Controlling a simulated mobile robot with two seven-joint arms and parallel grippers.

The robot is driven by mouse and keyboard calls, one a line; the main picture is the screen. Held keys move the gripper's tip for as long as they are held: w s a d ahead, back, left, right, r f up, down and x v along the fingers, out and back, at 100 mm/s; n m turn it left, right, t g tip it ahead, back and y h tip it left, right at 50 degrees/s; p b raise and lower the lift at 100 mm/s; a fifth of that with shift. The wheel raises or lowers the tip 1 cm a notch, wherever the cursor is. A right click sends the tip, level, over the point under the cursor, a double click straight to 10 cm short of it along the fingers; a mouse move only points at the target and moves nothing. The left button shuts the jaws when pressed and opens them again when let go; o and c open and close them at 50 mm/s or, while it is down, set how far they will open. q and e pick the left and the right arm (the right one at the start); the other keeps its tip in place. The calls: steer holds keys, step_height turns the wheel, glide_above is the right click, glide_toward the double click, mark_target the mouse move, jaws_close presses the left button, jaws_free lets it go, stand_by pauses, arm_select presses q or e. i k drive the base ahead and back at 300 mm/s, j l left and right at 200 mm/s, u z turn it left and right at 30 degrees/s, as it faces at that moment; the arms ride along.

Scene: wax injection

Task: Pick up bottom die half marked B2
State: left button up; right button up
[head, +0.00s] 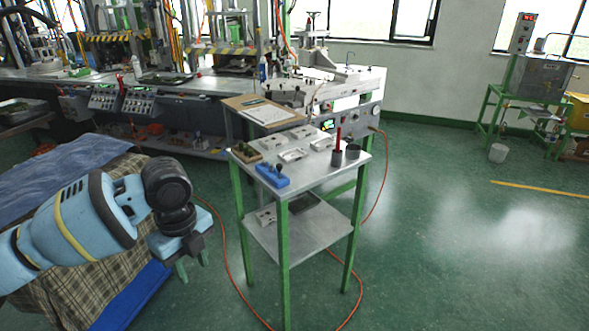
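Several pale grey die halves lie flat on the top of a green-legged metal table (322,172). One die half (292,155) is near the middle, another (322,144) is to its right, and others (273,136) are farther back. A further pale piece (265,215) lies on the lower shelf. The markings are too small to read, so I cannot tell which is B2. My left gripper (192,265) is left of the table, below its top and apart from it. Its fingers point down, spread, with nothing between them. My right gripper is out of view.
On the table top are a blue block with a black knob (272,175), a brown box (246,153) and dark cups (353,152). A clipboard (263,111) lies behind at the machine. An orange hose (228,268) crosses the floor.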

mark_target(297, 153)
steer(key=i+z, duration=0.15)
steer(key=i, duration=0.3)
steer(key=i+j+z, duration=0.15)
steer(key=i, duration=0.35)
steer(key=i+j+z, duration=0.15)
steer(key=i, duration=0.3)
steer(key=i+j+z, duration=0.15)
steer(key=i, duration=0.3)
